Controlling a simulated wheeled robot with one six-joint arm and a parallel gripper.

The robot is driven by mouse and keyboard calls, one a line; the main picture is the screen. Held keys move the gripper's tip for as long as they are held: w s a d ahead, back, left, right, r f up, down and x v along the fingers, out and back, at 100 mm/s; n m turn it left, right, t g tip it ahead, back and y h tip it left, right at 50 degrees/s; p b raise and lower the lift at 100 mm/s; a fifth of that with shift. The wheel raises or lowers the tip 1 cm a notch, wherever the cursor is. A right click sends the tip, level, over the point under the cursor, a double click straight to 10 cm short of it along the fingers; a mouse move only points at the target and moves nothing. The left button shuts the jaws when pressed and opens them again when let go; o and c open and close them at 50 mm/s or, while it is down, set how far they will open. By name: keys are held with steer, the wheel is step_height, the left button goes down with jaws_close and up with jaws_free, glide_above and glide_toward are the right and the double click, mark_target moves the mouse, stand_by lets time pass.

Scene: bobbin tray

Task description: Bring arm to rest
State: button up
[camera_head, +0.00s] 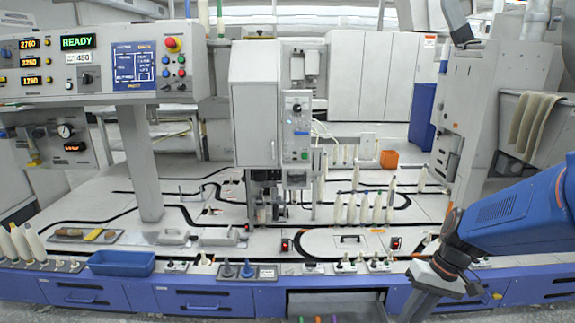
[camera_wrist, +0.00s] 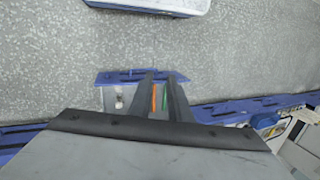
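My arm, blue with dark joints, reaches in from the right in the head view. Its grey wrist end hangs over the front edge of the bench; the fingertips do not show clearly there. In the wrist view my gripper (camera_wrist: 163,78) points down with its two dark fingers apart. Through the gap I see an orange strip (camera_wrist: 154,98) and a green strip (camera_wrist: 165,103), which appear to lie below in an open drawer (camera_wrist: 110,77). Nothing is visibly held. The open drawer also shows in the head view (camera_head: 335,297), at the bottom centre, with small coloured pieces in it.
The bench's blue drawer fronts (camera_head: 215,300) run along the front. White bobbins (camera_head: 365,210) stand on the table near the middle right. A blue bin (camera_head: 122,263) is at the left front. Grey floor (camera_wrist: 240,50) in front looks mostly clear, with a pale blue-edged object (camera_wrist: 150,5) beyond.

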steer(key=s+a+r+t+h, duration=0.1)
steer(key=s+r+t+h, duration=0.2)
steer(key=s+r, duration=0.7)
steer(key=shift+r+n+t+h, duration=0.4)
steer(key=shift+r+t, duration=0.35)
steer(key=shift+t, duration=0.55)
steer(key=shift+a, duration=0.1)
stand_by(5.6)
